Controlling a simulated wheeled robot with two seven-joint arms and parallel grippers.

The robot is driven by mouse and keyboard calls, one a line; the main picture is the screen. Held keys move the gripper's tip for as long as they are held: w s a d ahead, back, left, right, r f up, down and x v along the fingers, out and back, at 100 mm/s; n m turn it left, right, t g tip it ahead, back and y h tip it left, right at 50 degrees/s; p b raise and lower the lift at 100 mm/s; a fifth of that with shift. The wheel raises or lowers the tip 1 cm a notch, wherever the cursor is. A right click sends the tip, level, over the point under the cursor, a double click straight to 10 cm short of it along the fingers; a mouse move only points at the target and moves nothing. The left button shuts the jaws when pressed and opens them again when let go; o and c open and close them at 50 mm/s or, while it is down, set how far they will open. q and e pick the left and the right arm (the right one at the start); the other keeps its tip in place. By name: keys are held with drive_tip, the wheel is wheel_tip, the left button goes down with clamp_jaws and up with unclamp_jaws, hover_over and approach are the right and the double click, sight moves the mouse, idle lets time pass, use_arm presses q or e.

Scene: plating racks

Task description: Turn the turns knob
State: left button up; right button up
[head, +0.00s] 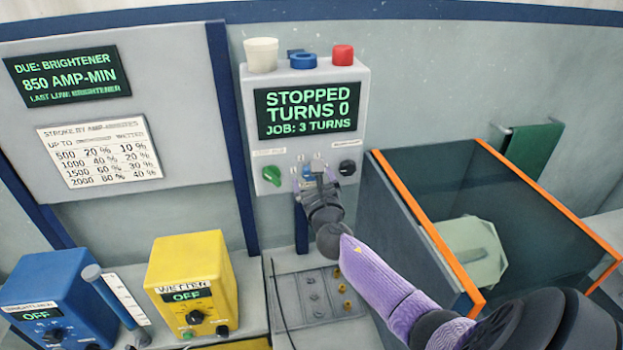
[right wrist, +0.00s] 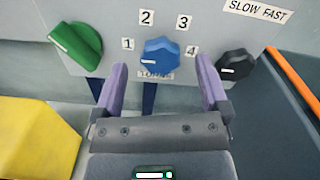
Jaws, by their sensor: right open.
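The blue turns knob (right wrist: 160,56) sits on the front of a grey control box (head: 311,90), with the numbers 1 to 4 around it. Its white pointer mark faces left, toward 1, in the right wrist view. The box's display (head: 309,110) reads STOPPED, TURNS 0, JOB: 3 TURNS. My right gripper (right wrist: 160,88) is open, its two purple fingers on either side of and just below the knob; I cannot tell whether they touch it. In the head view my right gripper (head: 316,178) covers most of the knob. My left gripper is not in view.
A green knob (right wrist: 76,44) is left of the blue knob and a black knob (right wrist: 237,65) is right of it. An orange-edged tank (head: 420,225) stands at right. A yellow WETTER box (head: 192,270) and a blue BRIGHTENER box (head: 50,300) stand at lower left.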

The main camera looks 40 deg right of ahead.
drive_tip(key=shift+x, duration=1)
clamp_jaws()
drive_tip(key=m+b, duration=0.1)
drive_tip(key=m, duration=0.7)
drive_tip(key=m+b, duration=0.1)
drive_tip(key=m, duration=0.6)
drive_tip(key=m+b, duration=0.1)
drive_tip(key=m, duration=0.7)
drive_tip(key=shift+s+d+f+m+b, duration=0.15)
drive_tip(key=shift+d+f+m+b, duration=0.1)
drive_tip(key=shift+f+m+b, duration=0.1)
